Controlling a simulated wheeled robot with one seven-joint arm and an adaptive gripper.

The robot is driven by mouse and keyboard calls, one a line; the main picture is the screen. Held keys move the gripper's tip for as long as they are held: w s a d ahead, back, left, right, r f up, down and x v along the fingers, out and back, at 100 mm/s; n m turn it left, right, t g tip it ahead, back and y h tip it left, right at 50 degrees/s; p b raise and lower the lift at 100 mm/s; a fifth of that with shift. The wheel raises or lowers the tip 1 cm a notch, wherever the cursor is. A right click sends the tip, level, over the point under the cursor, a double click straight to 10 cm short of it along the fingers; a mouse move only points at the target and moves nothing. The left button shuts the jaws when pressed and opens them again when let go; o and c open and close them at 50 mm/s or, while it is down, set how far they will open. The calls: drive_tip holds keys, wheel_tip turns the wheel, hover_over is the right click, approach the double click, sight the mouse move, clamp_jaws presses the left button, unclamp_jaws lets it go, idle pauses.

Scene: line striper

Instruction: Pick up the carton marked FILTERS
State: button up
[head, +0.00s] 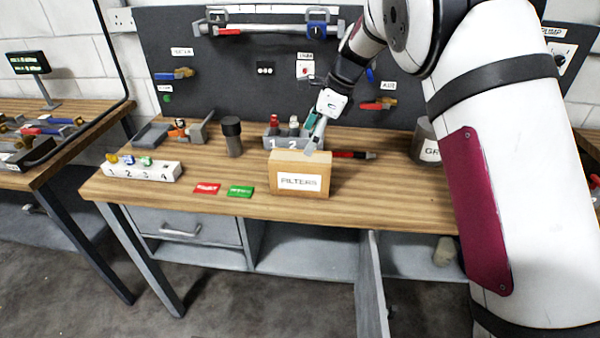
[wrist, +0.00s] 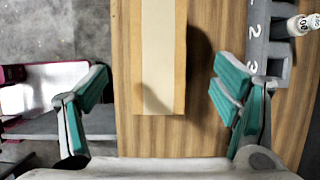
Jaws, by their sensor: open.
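The carton marked FILTERS (head: 285,184) is a tan box standing upright near the front edge of the wooden bench, its white label facing front. In the wrist view the carton (wrist: 180,60) shows from above with a pale strip along its top. My gripper (head: 312,143) is above and just behind the carton's top in the head view. In the wrist view my gripper (wrist: 158,92) is open, with one teal-padded finger on each side of the carton. Gaps show on both sides, so neither finger appears to touch it. The fingertips' height against the carton is hard to tell.
A grey numbered holder (head: 274,143) with bottles stands close behind the carton. Red (head: 206,188) and green (head: 240,191) cards lie to its left, beyond them a white numbered rack (head: 142,171). A dark cylinder (head: 232,137) stands behind. The bench (head: 380,200) is clear to the right.

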sight(296, 169)
drive_tip(key=p+x, duration=0.1)
drive_tip(key=x, duration=0.9)
drive_tip(key=shift+s+f+p, duration=0.15)
drive_tip(key=shift+f+p, duration=0.2)
drive_tip(key=shift+p, duration=0.05)
drive_tip(key=shift+a+f, duration=0.15)
drive_tip(key=shift+f, duration=0.1)
drive_tip(key=shift+f, duration=0.25)
drive_tip(key=c, duration=1.5)
